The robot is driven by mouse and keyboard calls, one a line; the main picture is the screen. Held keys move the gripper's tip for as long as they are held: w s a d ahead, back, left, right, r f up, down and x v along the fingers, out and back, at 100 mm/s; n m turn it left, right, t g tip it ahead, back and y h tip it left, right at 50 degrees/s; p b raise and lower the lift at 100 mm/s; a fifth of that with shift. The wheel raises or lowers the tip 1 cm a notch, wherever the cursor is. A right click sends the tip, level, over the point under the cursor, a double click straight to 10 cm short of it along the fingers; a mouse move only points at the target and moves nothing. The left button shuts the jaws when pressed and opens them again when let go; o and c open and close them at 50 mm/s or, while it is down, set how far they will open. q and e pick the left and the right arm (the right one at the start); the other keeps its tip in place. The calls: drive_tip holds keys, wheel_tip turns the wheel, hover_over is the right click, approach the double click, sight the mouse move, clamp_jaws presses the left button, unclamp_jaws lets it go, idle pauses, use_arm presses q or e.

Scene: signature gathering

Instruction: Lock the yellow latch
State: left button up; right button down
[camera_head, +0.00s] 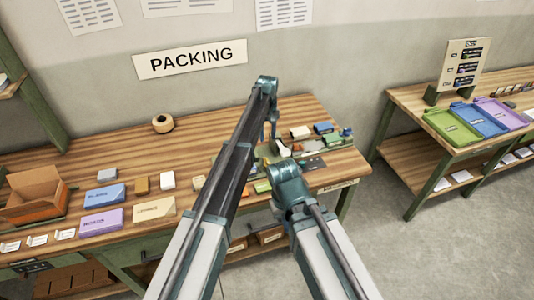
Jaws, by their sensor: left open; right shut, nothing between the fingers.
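I cannot make out a yellow latch for certain. Small parts, some yellow-green, lie on the right part of the packing table (70,160), partly hidden by my arms. My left gripper (272,132) is at the end of the higher arm, open, pointing down over these parts. My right gripper (281,150) is lower, beside the same parts, shut with nothing held. Its fingers are small and partly covered by its own wrist, so I cannot tell whether it touches anything.
An open cardboard box (30,190) stands at the left of the table. A purple box (101,222), a blue box (104,196) and a tan box (154,208) lie nearby. A tape roll (163,123) is at the back. A second table with a green tray (452,126) stands right, across clear floor.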

sight(268, 161)
use_arm(q)
wheel_tip(268, 161, down, 14)
drive_tip(key=b, duration=1.3)
drive_tip(key=shift+s+b, duration=0.1)
drive_tip(key=shift+b, duration=0.3)
drive_tip(key=shift+r, duration=0.1)
clamp_jaws()
